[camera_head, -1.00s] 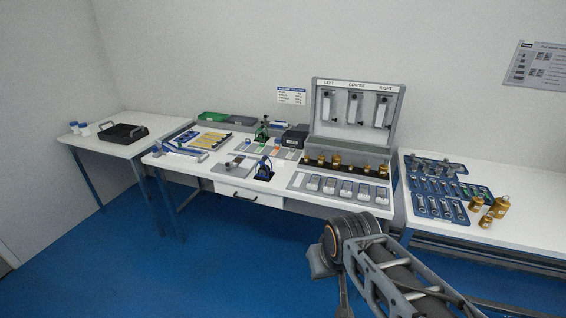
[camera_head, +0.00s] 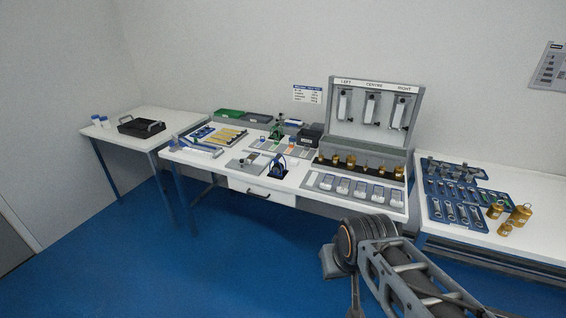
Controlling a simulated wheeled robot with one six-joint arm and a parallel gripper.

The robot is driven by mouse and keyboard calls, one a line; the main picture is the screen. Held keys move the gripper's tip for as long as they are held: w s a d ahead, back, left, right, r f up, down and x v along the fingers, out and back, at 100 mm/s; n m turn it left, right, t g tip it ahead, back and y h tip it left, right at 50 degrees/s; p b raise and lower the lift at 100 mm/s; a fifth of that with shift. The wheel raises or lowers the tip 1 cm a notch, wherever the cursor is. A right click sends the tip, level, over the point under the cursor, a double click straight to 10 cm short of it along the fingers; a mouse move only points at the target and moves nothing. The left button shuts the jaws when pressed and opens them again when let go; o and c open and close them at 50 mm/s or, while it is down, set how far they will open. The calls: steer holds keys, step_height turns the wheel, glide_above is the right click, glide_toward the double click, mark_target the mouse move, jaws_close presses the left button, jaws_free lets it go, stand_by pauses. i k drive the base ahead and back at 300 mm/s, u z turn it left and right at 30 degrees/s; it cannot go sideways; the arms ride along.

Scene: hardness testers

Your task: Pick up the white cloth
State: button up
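I cannot make out the white cloth for certain. The middle workbench (camera_head: 243,184) has a white top, and small pale items on it are too small to tell apart. My arm reaches in from the bottom right, in front of the benches. My gripper's fingers do not show in this view.
A display case (camera_head: 338,92) marked left, centre and right stands on the middle bench, with brass weights (camera_head: 351,160) before it. A black tray (camera_head: 141,127) sits on the left table (camera_head: 116,142). The right bench (camera_head: 536,196) holds blue trays (camera_head: 455,211) and brass weights. Blue floor is clear in front.

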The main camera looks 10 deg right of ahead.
mark_target(292, 162)
steer(key=u, duration=0.6)
steer(key=i, duration=2)
steer(key=z, duration=0.4)
steer(key=i, duration=0.4)
steer(key=z, duration=0.35)
